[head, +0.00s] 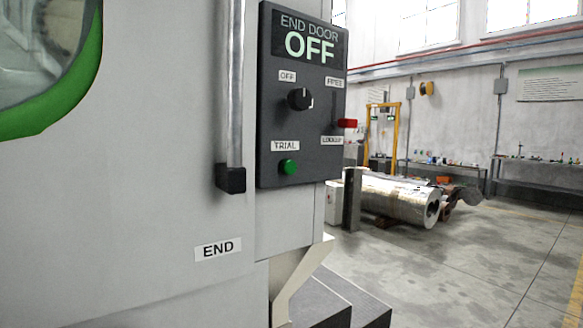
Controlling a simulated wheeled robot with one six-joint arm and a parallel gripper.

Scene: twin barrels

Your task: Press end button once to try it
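A dark control panel (271,135) headed "END DOOR" is mounted on the grey machine, and its display (309,46) reads "OFF". A green button (289,168) sits low on the panel under a "TRIAL" label (285,146). A black rotary knob (299,99) is above it, below an "OFF" label. A red-tipped lever (347,123) sticks out at the panel's right side, between two labels that are hard to read. A white "END" plate (218,249) is on the machine wall below. My gripper is not in view.
A vertical metal bar (230,90) with a black end block (231,179) runs just left of the panel. A green-rimmed round window (45,60) is at upper left. A chute (300,280) and dark steps stand below. Open floor (480,260) lies to the right.

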